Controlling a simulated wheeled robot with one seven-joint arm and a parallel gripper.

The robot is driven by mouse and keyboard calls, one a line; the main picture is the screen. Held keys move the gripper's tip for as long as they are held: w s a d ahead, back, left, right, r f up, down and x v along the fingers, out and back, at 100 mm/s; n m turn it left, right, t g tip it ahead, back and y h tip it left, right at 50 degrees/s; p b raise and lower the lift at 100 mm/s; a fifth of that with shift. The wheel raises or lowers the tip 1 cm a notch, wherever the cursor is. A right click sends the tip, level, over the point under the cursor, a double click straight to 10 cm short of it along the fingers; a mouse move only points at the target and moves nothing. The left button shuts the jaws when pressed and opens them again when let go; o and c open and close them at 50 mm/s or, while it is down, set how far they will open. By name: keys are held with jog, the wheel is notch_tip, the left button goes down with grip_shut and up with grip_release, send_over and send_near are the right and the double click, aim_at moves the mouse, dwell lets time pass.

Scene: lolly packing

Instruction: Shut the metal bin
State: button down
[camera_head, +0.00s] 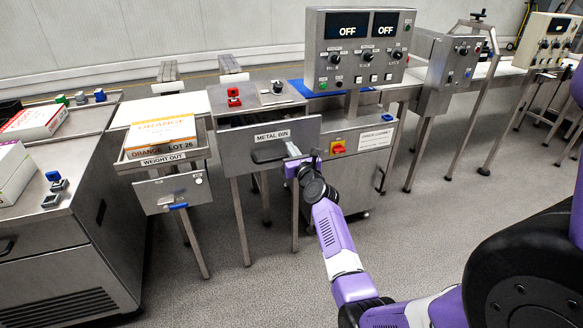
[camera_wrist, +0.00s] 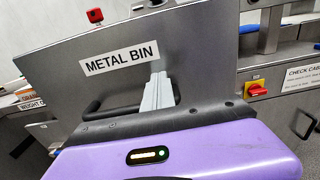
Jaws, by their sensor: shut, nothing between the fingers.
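The metal bin (camera_head: 240,152) is a grey steel drawer with a flat front labelled METAL BIN and a dark bar handle (camera_head: 268,155). Its front panel (camera_wrist: 205,55) fills much of the wrist view, with the handle (camera_wrist: 95,108) low on it. I cannot tell how far the front stands out from its housing. My gripper (camera_head: 291,149) is at the right part of the front, by the handle's right end. Its pale grey fingers (camera_wrist: 158,90) are together and empty, pointing at the panel below the label. Whether they touch it is unclear.
A control box (camera_head: 358,50) with two OFF displays stands behind to the right, above a cabinet (camera_head: 360,150) with a red-yellow switch (camera_head: 338,147). The weight out tray (camera_head: 163,155) with an orange-labelled carton (camera_head: 160,131) is at left. The floor in front is clear.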

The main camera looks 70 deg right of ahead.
jog(key=b+x, duration=0.2)
jog(key=x, duration=0.2)
jog(key=b+x, duration=0.2)
jog(key=x, duration=0.3)
jog(key=shift+w+d+f, duration=0.1)
jog(key=shift+w+f, duration=0.05)
jog(key=shift+f, duration=0.05)
jog(key=shift+w+d, duration=0.2)
jog(key=shift+w+r+b, duration=0.1)
jog(key=shift+r+b, duration=0.25)
jog(key=shift+d+r, duration=0.1)
